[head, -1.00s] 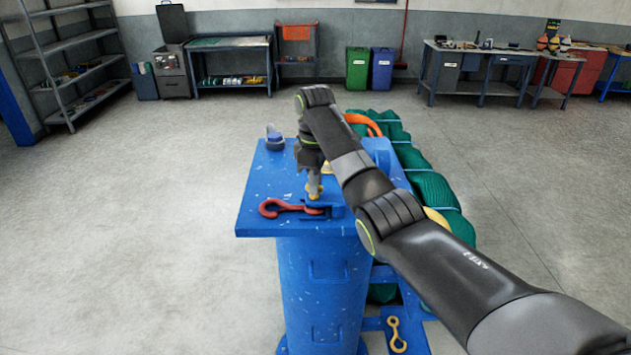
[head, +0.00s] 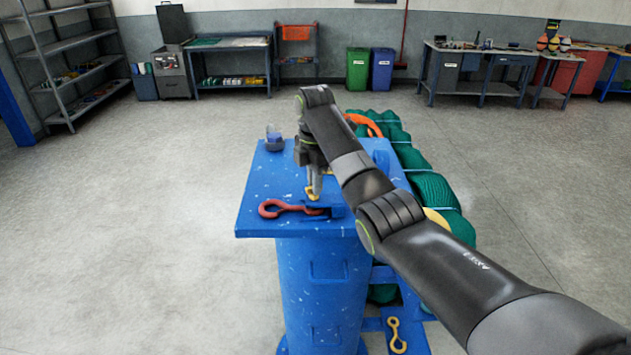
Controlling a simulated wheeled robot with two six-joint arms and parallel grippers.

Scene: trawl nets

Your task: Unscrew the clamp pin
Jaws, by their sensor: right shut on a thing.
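The clamp pin (head: 313,194) has a yellow head and stands at the blue clamp (head: 335,210) on the blue stand's top (head: 262,190). My right gripper (head: 314,185) points down over it, with its fingers shut on the pin's head. The fingers hide part of the pin, and its thread cannot be seen. A red hook (head: 280,208) lies on the stand's top with its shank end at the clamp. My left gripper is not in view.
A small grey-blue item (head: 274,140) sits at the far left corner of the stand's top. Green net bundles (head: 435,192) lie behind and right of the stand. A yellow hook (head: 396,335) lies low at the front. Open floor (head: 130,230) lies to the left.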

